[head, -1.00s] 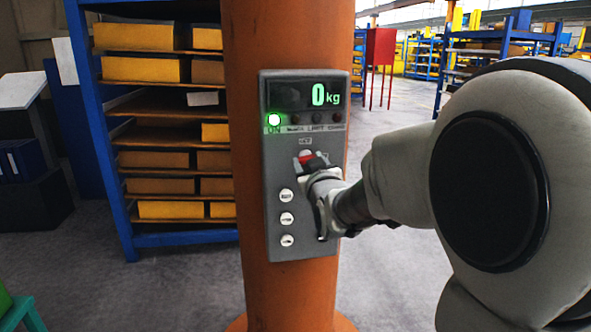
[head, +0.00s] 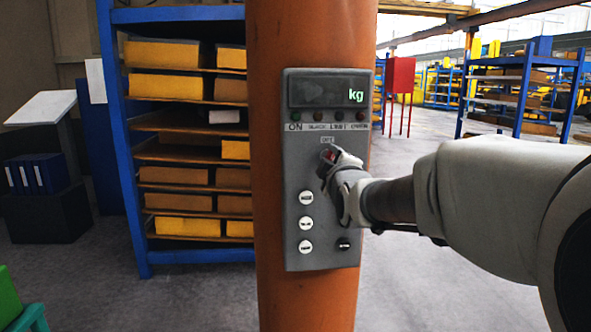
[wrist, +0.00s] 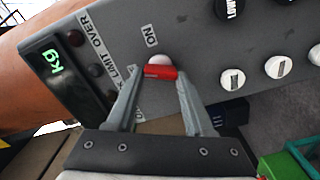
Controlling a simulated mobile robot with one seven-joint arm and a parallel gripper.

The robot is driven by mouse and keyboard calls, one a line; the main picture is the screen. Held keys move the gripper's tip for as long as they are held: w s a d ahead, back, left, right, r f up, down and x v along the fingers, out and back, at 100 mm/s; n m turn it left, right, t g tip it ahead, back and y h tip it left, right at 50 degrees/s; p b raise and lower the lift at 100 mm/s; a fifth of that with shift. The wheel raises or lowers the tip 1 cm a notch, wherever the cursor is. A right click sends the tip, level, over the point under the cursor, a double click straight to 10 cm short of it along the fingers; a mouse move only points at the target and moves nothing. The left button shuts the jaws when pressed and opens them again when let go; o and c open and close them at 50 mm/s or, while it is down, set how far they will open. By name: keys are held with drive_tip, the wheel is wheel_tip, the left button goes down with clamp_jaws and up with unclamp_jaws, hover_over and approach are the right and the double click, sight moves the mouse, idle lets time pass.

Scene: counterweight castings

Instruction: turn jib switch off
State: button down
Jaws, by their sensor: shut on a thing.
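The grey control panel (head: 300,167) is mounted on an orange column. Its jib switch shows in the wrist view as a red lever with a pale rounded base (wrist: 160,71), beside an ON label. My gripper (head: 328,158) is shut on the switch, with one finger on each side of the lever in the wrist view (wrist: 158,77). In the head view the gripper hides most of the switch. The display (head: 328,93) shows only a green "kg" with no digit. The lamp above the ON label (head: 294,116) is dark.
White buttons (head: 306,223) and a black button (head: 343,244) sit below the switch, close to my gripper. The orange column (head: 300,35) stands on open grey floor. A blue shelf (head: 121,140) with yellow boxes is behind it to the left. A red cabinet (head: 402,75) stands behind right.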

drive_tip(key=n+b, duration=0.1)
drive_tip(key=n, duration=0.3)
drive_tip(key=shift+f+n+b, duration=0.15)
drive_tip(key=shift+n+b, duration=0.15)
drive_tip(key=shift+b, duration=0.1)
idle(0.4)
drive_tip(key=shift+c, duration=1.4)
unclamp_jaws()
drive_tip(key=shift+s, duration=0.15)
drive_tip(key=s, duration=1.7)
drive_tip(key=shift+p, duration=0.45)
drive_tip(key=shift+s, duration=0.1)
